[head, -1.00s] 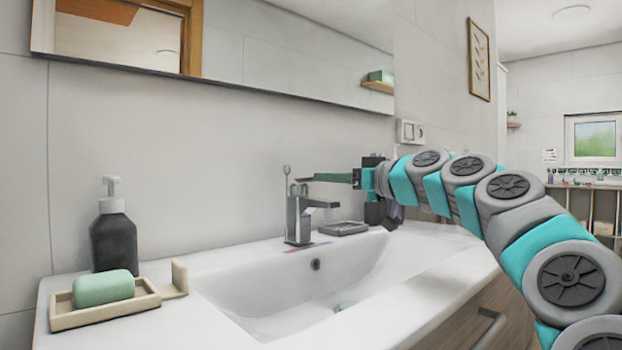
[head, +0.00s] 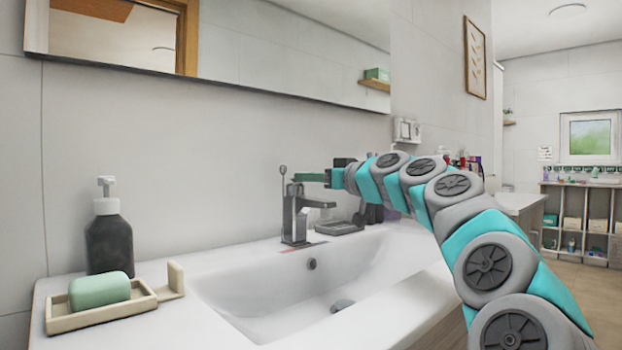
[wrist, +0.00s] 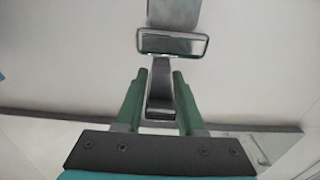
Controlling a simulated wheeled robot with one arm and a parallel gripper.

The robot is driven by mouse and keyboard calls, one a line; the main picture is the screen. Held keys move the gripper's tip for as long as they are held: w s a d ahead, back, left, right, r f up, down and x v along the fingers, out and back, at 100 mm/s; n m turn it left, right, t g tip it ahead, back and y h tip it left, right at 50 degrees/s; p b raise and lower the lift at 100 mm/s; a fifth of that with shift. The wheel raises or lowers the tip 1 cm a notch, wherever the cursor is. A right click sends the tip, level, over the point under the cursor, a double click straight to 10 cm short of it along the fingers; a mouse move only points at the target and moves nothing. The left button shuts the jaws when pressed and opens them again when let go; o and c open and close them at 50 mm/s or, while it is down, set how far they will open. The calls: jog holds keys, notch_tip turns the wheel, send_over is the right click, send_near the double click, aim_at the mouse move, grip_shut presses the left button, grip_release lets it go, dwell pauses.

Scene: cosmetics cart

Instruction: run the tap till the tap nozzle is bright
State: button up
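The grey metal tap (head: 296,218) stands upright at the back of the white basin (head: 235,290). Its nozzle (head: 321,204) points right over the bowl and looks dull grey, with no water visible below it. My gripper (head: 298,177) reaches in from the right, at the height of the tap's top. In the wrist view my two green fingers (wrist: 160,82) stand on either side of a narrow grey tap part (wrist: 161,80), apparently the lever. The fingers look apart; contact with the part cannot be made out. A dark-rimmed rectangular tap part (wrist: 172,43) lies beyond the fingertips.
A dark soap dispenser (head: 109,240) and a green soap bar (head: 99,290) in a beige dish (head: 100,315) stand at the left. A small grey dish (head: 338,228) lies right of the tap, below my arm. The mirror (head: 250,50) hangs above. The bowl is empty.

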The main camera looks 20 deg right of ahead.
grip_shut()
dwell(1.0)
